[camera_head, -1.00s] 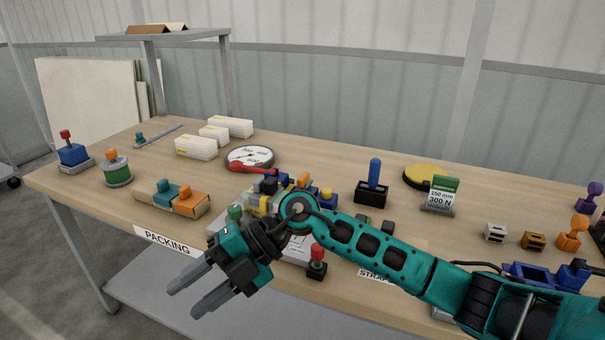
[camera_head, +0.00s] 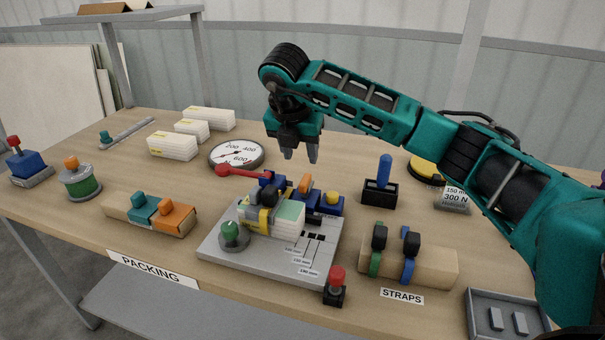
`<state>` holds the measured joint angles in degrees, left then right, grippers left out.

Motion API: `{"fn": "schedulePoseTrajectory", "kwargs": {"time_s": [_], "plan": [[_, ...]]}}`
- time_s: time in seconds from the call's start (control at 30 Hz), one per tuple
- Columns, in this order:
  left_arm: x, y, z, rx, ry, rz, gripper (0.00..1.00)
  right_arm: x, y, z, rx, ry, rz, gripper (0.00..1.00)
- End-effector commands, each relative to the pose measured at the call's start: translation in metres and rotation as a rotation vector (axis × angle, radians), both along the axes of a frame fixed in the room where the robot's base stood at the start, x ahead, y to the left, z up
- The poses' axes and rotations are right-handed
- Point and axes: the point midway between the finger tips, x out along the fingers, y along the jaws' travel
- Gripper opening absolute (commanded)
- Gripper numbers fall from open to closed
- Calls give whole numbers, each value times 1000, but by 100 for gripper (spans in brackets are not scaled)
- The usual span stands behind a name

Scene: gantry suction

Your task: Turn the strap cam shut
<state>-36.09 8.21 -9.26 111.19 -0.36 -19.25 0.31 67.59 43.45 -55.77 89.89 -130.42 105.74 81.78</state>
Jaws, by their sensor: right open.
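My right gripper (camera_head: 300,155) points down with its two fingers apart and empty. In the picture it is above and behind the grey fixture plate (camera_head: 222,252). On this plate lies a white and pale green block (camera_head: 287,222), with a yellow strap piece (camera_head: 264,220) and dark parts at its left end. Behind the block are blue parts and an upright orange lever (camera_head: 304,185). I cannot tell for certain which part is the strap cam. A green knob (camera_head: 231,233) stands at the plate's front left. My left gripper is not in view.
A dial gauge (camera_head: 237,155) with a red handle (camera_head: 243,172) lies behind the plate. A black holder with a blue lever (camera_head: 381,185) stands to the right. A wooden bar (camera_head: 436,266) carries green and blue straps. A red-topped post (camera_head: 336,285) is at the front.

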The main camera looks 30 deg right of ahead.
Motion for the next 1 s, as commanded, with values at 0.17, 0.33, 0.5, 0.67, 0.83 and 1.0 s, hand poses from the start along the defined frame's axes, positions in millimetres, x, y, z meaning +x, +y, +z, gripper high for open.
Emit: {"fn": "schedulePoseTrajectory", "kwargs": {"time_s": [0.17, 0.33, 0.5, 0.67, 0.83, 1.0], "plan": [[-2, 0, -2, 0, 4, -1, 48, 9, -12, -38, 0, 5, -1, 45], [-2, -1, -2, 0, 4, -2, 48, 17, -20, -66, 1, 4, 0, 45], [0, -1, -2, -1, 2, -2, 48, 22, -25, -82, 2, 1, 2, 45], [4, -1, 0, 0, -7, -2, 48, 23, -27, -87, 1, 1, 2, 45], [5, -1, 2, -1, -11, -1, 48, 23, -27, -87, 1, 0, 3, 45], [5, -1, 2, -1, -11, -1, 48, 23, -27, -87, 1, 0, 3, 33]]}}
